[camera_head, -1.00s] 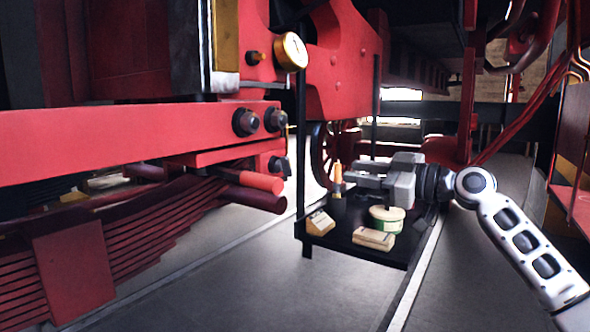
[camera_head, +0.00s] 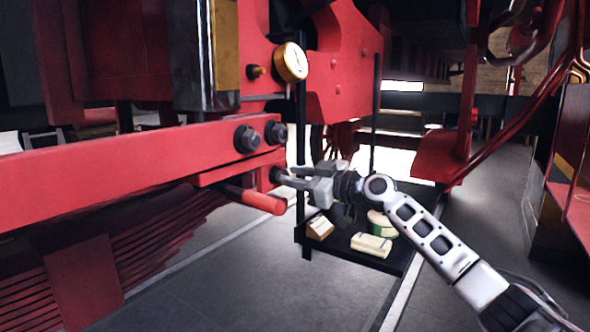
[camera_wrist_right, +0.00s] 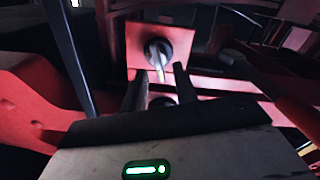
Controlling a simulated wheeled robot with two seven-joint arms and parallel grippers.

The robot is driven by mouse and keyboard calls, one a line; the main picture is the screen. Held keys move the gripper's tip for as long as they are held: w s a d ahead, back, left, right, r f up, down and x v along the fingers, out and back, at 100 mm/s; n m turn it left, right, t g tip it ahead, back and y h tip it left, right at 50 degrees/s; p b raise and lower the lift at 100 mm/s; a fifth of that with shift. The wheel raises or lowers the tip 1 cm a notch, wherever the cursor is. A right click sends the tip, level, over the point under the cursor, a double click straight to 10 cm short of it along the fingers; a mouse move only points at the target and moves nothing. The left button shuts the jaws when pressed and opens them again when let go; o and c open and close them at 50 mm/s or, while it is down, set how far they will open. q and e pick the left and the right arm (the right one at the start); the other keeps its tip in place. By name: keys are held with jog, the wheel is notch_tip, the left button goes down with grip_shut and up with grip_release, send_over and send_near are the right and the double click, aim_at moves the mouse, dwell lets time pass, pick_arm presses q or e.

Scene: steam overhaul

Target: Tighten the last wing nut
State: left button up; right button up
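A dark round nut (camera_wrist_right: 158,50) with a pale stud sits on a red square plate in the right wrist view; I cannot make out wings on it. In the head view this lower nut (camera_head: 276,175) is partly hidden at the end of the red beam. My right gripper (camera_head: 287,177) points left at it. In the wrist view the right gripper (camera_wrist_right: 159,78) is open, its two dark fingers apart below and beside the nut, with nothing clearly held. Contact cannot be told. My left gripper is not in view.
Two dark nuts (camera_head: 247,139) sit higher on the red beam (camera_head: 100,160). A red rod (camera_head: 255,199) juts out just below left of the gripper. A black tray (camera_head: 345,253) with boxes and a round tin stands below. A brass gauge (camera_head: 291,62) is above. Grey floor is clear in front.

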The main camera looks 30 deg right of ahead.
jog(key=shift+w+a, duration=0.1)
jog(key=shift+w, duration=0.15)
grip_shut()
